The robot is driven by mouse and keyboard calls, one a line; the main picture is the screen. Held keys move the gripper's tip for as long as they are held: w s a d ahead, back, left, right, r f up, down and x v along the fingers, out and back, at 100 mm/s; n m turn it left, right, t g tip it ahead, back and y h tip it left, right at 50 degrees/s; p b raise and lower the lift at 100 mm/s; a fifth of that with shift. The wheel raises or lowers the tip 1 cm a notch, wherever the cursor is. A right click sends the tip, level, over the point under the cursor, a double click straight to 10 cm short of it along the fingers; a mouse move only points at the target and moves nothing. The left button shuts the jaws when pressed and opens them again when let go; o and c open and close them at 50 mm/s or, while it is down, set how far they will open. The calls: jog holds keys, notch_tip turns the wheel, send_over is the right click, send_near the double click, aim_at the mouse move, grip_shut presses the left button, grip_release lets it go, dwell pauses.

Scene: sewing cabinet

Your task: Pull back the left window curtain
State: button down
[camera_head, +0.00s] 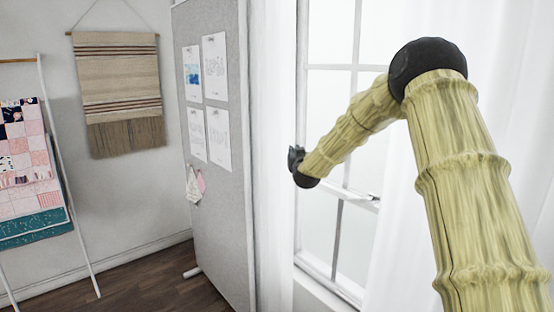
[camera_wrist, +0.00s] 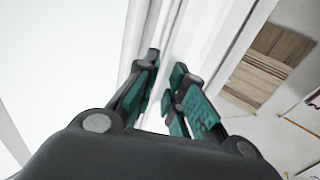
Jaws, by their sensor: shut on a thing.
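The left window curtain (camera_head: 273,130) is a white, sheer cloth that hangs in a narrow bunch at the window's left side in the head view. My gripper (camera_head: 295,156) is at the curtain's right edge, about halfway up the window. In the wrist view my gripper (camera_wrist: 167,68) has its teal-padded fingers close together on a fold of the white curtain (camera_wrist: 190,38). In the head view the fingertips are small and partly hidden by the wrist.
The window (camera_head: 333,95) has a white frame and a latch (camera_head: 366,197). A right curtain (camera_head: 395,240) hangs behind my arm. A grey pinboard (camera_head: 225,210) stands close left of the left curtain. A woven hanging (camera_head: 118,85) and a quilt ladder (camera_head: 70,200) are farther left.

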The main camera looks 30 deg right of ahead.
jog(key=shift+w+r, duration=0.1)
jog(key=shift+w, duration=0.1)
jog(key=c, duration=1.8)
grip_release()
jog(key=shift+c, duration=0.2)
jog(key=o, duration=0.4)
jog(key=shift+w, duration=0.3)
jog(key=shift+c, duration=0.2)
jog(key=shift+s, duration=0.1)
jog(key=shift+s, duration=0.1)
jog(key=v, duration=1.2)
